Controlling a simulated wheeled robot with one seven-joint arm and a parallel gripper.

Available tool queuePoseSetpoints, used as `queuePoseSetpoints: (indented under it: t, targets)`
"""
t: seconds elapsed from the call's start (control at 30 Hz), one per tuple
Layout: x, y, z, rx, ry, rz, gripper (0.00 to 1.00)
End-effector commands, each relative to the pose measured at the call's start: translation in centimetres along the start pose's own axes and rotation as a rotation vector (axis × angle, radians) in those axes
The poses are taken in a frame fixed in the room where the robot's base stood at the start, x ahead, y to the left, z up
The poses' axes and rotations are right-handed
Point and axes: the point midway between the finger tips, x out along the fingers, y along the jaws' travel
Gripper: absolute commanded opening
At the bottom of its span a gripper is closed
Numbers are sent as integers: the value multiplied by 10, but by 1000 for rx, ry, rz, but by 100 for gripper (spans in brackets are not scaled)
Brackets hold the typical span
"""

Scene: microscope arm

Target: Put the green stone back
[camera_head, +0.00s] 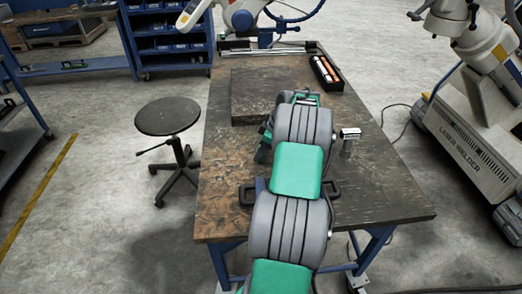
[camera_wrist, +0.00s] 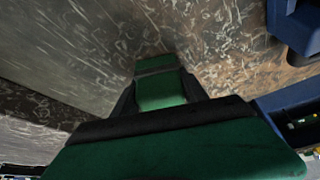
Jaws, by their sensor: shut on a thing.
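In the head view my gripper (camera_head: 264,146) is a dark green shape left of my arm, over the table (camera_head: 225,190). The stone cannot be made out clearly there.
A dark tray with handles (camera_head: 247,194) lies partly under my arm, with blue parts (camera_wrist: 290,108) at the wrist view's right. A dark slab (camera_head: 250,90) lies beyond.

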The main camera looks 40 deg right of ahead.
Motion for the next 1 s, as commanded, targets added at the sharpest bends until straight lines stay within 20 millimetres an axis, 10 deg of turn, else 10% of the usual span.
queuePoseSetpoints:
  t: [0.1, 0.13, 0.37, 0.73, 1.0]
  targets:
    - [4, 0, 2, 0, 0, 0, 7]
    - [3, 0, 2, 0, 0, 0, 52]
    - [2, 0, 1, 1, 0, 0, 71]
    - [-7, 1, 0, 0, 1, 2, 73]
    - [-73, 1, 1, 1, 1, 5, 73]
